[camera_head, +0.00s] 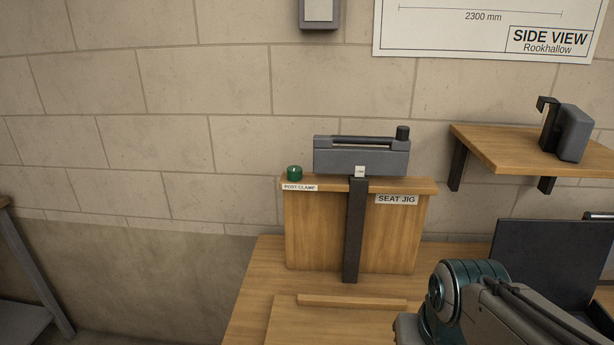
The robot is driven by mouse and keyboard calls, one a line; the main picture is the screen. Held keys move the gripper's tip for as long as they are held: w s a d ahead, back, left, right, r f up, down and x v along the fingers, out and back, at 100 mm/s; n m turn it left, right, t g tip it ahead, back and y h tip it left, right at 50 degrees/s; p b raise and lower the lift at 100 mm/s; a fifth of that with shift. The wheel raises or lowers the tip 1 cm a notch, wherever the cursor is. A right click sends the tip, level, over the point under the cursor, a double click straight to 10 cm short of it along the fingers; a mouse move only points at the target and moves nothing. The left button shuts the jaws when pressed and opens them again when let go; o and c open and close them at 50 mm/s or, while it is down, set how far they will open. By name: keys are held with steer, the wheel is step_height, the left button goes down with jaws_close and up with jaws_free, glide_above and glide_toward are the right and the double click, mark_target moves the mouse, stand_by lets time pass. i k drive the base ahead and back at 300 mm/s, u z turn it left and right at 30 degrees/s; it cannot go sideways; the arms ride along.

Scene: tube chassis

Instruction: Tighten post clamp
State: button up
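A green round knob (294,173) sits on the left end of the wooden jig's top ledge, just above a small label reading POST CLAMP (300,187). A dark upright post (355,232) stands in front of the jig's wooden board (318,235). A grey block-like seat part (361,160) sits at the post's top, with a small pale tag at its lower middle. A SEAT JIG label (397,199) is on the board's right. Part of my arm shows at the lower right, apart from the jig. My gripper is out of the picture.
A wooden shelf (500,150) at the right holds a dark grey device (574,133). A dark panel (545,262) stands at the bench's right. A wooden strip (350,301) lies across the bench (255,290) before the jig. The space left of the knob is clear.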

mark_target(294, 173)
steer(key=z, duration=0.05)
steer(key=k, duration=0.5)
steer(key=z, duration=2.1)
steer(key=k, duration=1.4)
steer(key=u, duration=2.1)
steer(key=i, duration=1)
steer(key=u, duration=0.05)
